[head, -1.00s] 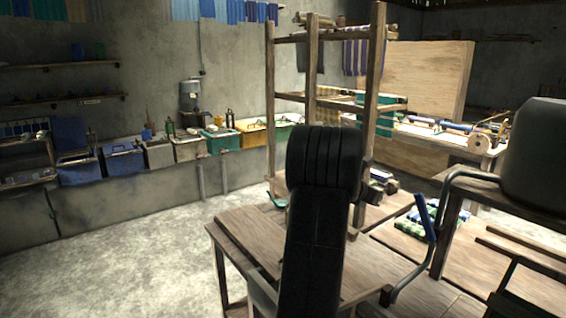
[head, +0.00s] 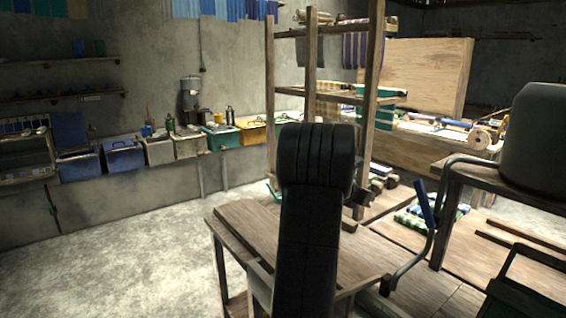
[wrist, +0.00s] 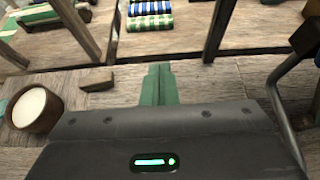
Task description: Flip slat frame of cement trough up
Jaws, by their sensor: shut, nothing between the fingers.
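In the head view, a light-edged, slatted-looking frame (head: 27,155) stands at the far left by the wall, at the end of a row of bins. I cannot tell for certain whether it is the slat frame of the cement trough. My gripper (wrist: 157,84) shows in the wrist view with its green fingers shut together and empty, above a wooden surface. In the head view, my black arm hides most of the gripper. The gripper is far from the wall and touches nothing that I can see.
Coloured bins, such as a blue one (head: 125,155) and a green one (head: 222,137), line the wall. A wooden table (head: 250,225) and the loom's posts (head: 372,90) stand close ahead. A bowl (wrist: 35,108) lies left of the gripper. Bare floor (head: 130,245) is open at left.

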